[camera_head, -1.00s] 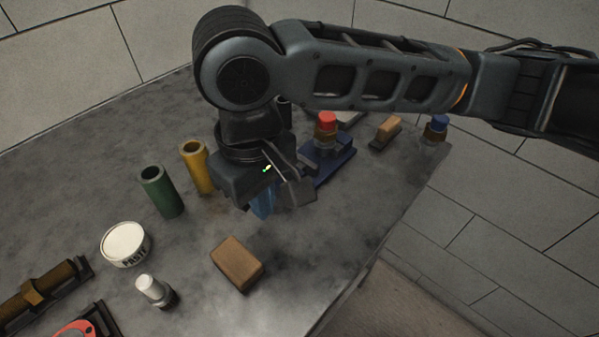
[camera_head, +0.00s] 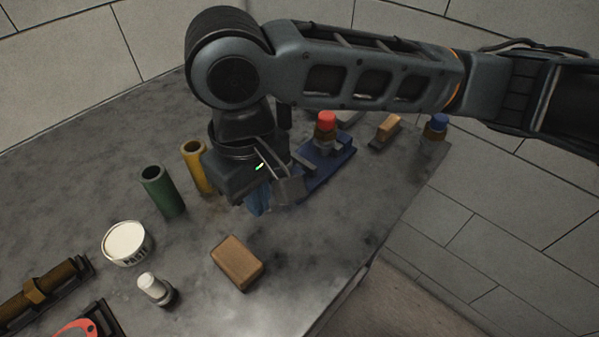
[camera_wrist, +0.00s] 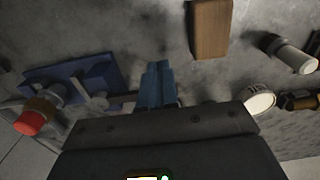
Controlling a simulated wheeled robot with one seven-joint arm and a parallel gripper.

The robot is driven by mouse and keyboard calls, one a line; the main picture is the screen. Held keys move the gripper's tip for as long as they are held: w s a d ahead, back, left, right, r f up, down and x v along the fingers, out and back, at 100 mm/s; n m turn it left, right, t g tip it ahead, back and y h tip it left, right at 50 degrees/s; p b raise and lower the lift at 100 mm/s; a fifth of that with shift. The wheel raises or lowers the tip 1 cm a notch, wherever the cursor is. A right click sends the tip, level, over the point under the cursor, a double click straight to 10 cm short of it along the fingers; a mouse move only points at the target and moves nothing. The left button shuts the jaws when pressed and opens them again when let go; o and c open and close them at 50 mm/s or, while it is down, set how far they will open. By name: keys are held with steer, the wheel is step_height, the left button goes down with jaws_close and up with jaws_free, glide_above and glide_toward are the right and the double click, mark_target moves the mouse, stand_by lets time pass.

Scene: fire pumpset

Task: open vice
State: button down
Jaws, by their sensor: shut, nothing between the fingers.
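The dark blue vice (camera_head: 330,165) stands on the grey table, right of my gripper in the head view. It lies at the left in the wrist view (camera_wrist: 75,80), with a grey bar and screw end (camera_wrist: 98,100) pointing toward my gripper. A red-topped brown and grey piece (camera_head: 326,125) sits at the vice; its red end also shows in the wrist view (camera_wrist: 30,122). My gripper (camera_head: 258,203) has blue fingertips (camera_wrist: 158,84), shut together and empty, just beside the vice's bar end. Whether they touch it, I cannot tell. My gripper partly hides the vice's near end.
A wooden block (camera_head: 237,262) lies in front of my gripper. Green (camera_head: 163,191) and yellow (camera_head: 197,167) tubes stand left, with a white paste tin (camera_head: 127,243) and a white-capped piece (camera_head: 155,289). A brush-like block (camera_head: 388,128) and a blue-topped piece (camera_head: 436,127) are beyond the vice.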

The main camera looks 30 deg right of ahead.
steer(key=shift+s+d, duration=0.15)
steer(key=shift+s+d, duration=0.3)
steer(key=shift+s, duration=0.15)
step_height(320, 180, up, 7)
steer(key=p, duration=0.7)
steer(key=shift+p, duration=0.3)
steer(key=shift+a, duration=0.1)
